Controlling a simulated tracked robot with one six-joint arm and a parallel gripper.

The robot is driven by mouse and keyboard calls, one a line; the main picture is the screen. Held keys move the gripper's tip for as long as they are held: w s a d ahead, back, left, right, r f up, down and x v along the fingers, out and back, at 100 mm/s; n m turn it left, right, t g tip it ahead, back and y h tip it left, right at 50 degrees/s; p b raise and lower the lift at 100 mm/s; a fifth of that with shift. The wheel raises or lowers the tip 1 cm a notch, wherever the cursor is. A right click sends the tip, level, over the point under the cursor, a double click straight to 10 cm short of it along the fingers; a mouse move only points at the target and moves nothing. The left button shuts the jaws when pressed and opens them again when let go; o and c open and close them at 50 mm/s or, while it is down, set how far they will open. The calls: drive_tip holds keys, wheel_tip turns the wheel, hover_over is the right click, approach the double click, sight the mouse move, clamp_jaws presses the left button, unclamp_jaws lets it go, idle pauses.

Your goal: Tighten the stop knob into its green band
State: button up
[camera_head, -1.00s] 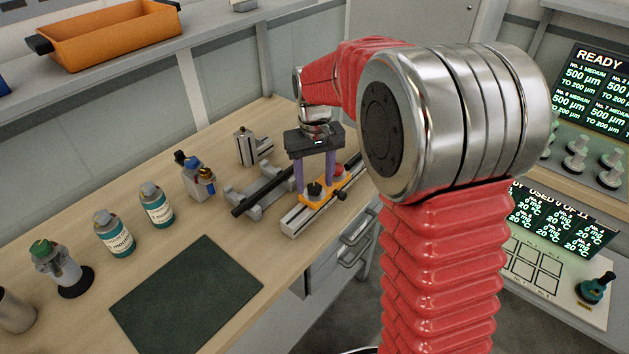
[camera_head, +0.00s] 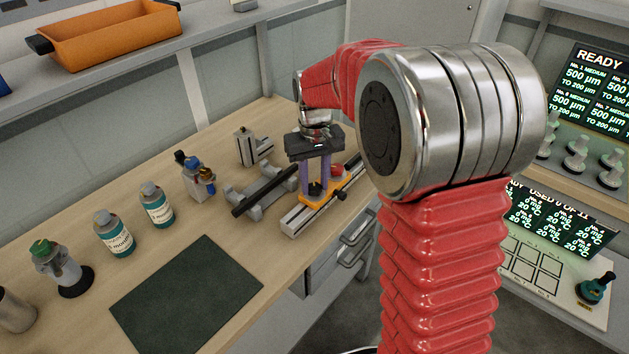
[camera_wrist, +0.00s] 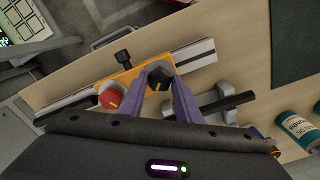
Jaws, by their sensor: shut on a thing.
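An orange carriage (camera_head: 318,202) sits on a grey metal rail (camera_head: 296,223) on the bench. It carries a black knob with an orange pointer mark (camera_wrist: 159,75) and a red knob with a similar mark (camera_wrist: 112,96). A small black side screw (camera_wrist: 123,57) sticks out of the carriage edge. My gripper (camera_head: 315,188), with purple fingers, points down over the carriage and is shut on the black knob, one finger on each side. The red knob (camera_head: 337,170) is beside the fingers, apart from them. I cannot make out a green band in either view.
A black rod on grey supports (camera_head: 262,193) lies close beside the rail. A metal block (camera_head: 247,148), small bottles (camera_head: 157,207) and a dark mat (camera_head: 187,297) are on the bench. The bench's front edge runs close to the rail.

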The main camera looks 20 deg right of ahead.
sight(314, 186)
drive_tip(key=shift+m, duration=1.1)
drive_tip(key=o, duration=1.1)
drive_tip(key=shift+c, duration=0.2)
drive_tip(key=shift+r, duration=0.1)
wheel_tip(314, 186, up, 14)
drive_tip(key=shift+f, duration=0.2)
